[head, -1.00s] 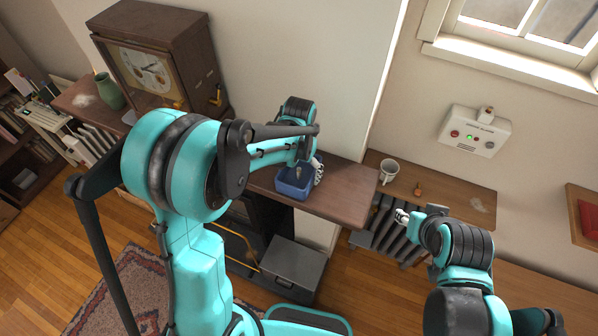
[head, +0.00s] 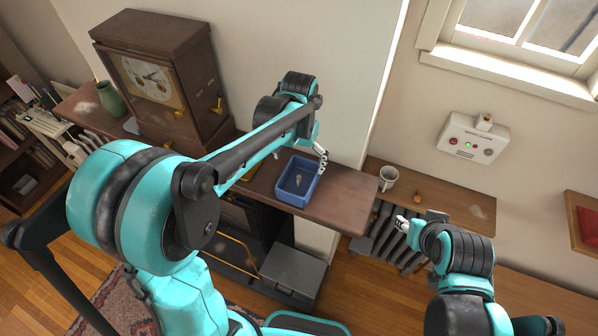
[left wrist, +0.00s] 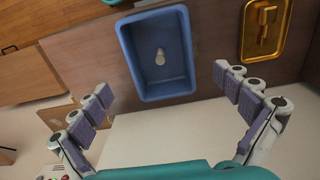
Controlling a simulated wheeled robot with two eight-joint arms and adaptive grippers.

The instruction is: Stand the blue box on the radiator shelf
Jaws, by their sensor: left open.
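The blue box (head: 283,194) is an open-topped bin on the dark wooden mantel shelf (head: 345,195), with a small pale object inside. In the left wrist view the blue box (left wrist: 131,60) lies ahead of my open left gripper (left wrist: 164,86). Its fingers are spread wider than the box, and nothing is between them. In the head view my left gripper (head: 321,157) is by the box's back right side. The radiator shelf (head: 440,195) is the lighter wooden board at right. My right gripper (head: 404,224) hangs near its front edge; its finger opening is unclear.
A white mug (head: 388,178) and a small orange-brown bottle (head: 416,198) stand on the radiator shelf, whose right part is clear. A brown clock (head: 160,80) and green vase (head: 111,98) stand left on the mantel. A brass item (left wrist: 267,25) lies beside the box.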

